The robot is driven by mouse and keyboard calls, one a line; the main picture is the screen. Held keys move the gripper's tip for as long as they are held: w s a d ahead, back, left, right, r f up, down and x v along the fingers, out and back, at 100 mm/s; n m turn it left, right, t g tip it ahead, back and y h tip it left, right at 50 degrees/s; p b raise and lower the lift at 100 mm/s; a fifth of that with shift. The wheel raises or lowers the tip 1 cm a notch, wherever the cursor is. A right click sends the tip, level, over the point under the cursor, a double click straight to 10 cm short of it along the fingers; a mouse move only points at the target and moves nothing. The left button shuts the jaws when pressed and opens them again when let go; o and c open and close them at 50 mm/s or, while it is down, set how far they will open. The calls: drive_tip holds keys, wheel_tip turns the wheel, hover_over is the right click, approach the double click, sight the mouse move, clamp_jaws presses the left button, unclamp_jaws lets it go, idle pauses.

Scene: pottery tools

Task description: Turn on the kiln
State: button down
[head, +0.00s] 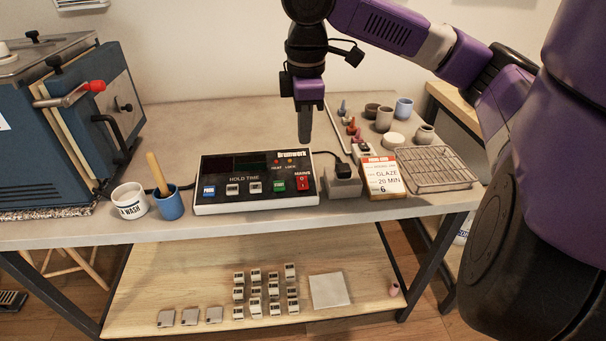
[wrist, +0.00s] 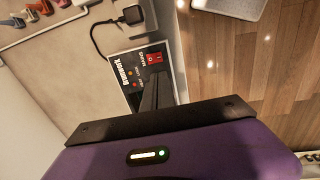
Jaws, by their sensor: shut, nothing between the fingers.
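The blue kiln (head: 62,165) stands at the left of the bench, with a red-knobbed handle (head: 94,86) on its door side. A black-and-white control box (head: 240,196) lies in the middle of the bench, with a row of buttons and dark displays. Its red MAINS switch (head: 302,184) is at the right end; it also shows in the wrist view (wrist: 155,58). My gripper (head: 304,140) is shut and empty, pointing down above the back right of the box. In the wrist view its fingers (wrist: 150,97) cover part of the box.
A white cup (head: 129,203) and a blue cup (head: 169,206) with a wooden handle stand left of the box. A plug block (head: 343,184), an orange-and-white glaze card (head: 382,178) and a wire rack (head: 436,168) sit to its right. Small pots stand behind.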

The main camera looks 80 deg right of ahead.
sight(303, 186)
drive_tip(key=f, duration=0.4)
drive_tip(key=d+f, duration=0.1)
drive_tip(key=f, duration=0.4)
drive_tip(key=f+b, duration=0.1)
drive_tip(key=f, duration=0.4)
drive_tip(key=shift+w+d, duration=0.3)
drive_tip(key=shift+w, duration=0.05)
